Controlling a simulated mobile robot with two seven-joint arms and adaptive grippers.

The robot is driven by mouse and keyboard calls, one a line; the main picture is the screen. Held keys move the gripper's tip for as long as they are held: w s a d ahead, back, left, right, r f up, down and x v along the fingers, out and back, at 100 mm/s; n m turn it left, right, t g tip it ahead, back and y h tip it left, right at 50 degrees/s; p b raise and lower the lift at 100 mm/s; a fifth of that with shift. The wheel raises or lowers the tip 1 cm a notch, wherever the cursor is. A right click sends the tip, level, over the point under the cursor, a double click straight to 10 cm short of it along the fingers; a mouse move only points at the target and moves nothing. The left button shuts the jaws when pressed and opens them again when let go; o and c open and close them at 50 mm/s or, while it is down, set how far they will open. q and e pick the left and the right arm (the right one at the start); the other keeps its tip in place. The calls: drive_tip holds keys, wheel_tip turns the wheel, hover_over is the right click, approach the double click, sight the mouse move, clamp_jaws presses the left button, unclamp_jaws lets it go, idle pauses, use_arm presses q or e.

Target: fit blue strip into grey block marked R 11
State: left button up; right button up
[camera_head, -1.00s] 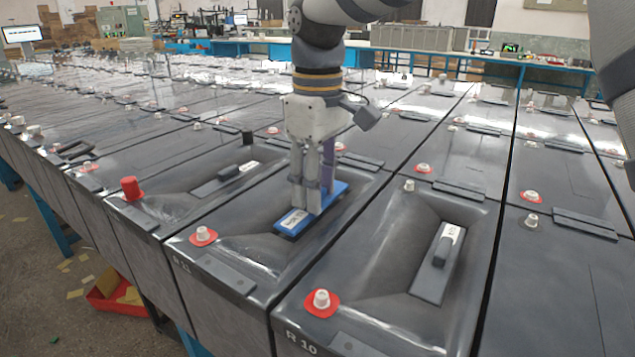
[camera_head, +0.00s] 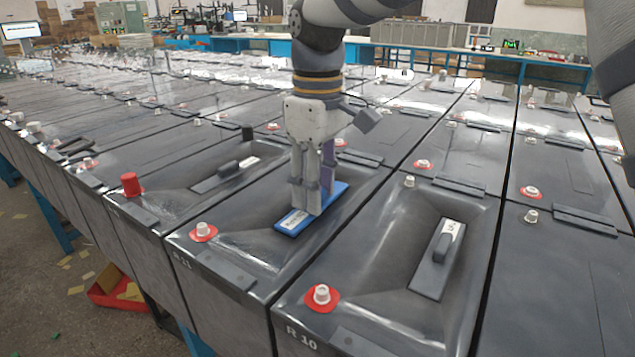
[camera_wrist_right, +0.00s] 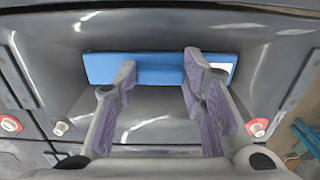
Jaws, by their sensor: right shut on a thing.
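The blue strip (camera_head: 296,222) with a white label at its near end lies level in the recess on top of the grey block marked R 11 (camera_head: 235,247). I cannot tell whether it is fully seated on the recess floor. My right gripper (camera_head: 313,204) points straight down and is shut on the strip's middle. In the right wrist view the strip (camera_wrist_right: 158,72) runs crosswise, with the two purple-padded fingers (camera_wrist_right: 160,64) at it; the part gripped is not clear. My left gripper does not show.
White terminals with red collars (camera_head: 203,231) and a red cap (camera_head: 131,185) stick up from the tops. Many similar blocks fill the rows behind.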

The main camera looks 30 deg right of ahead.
drive_tip(key=o, duration=1.1)
drive_tip(key=o, duration=0.5)
drive_tip(key=shift+r, duration=3.45)
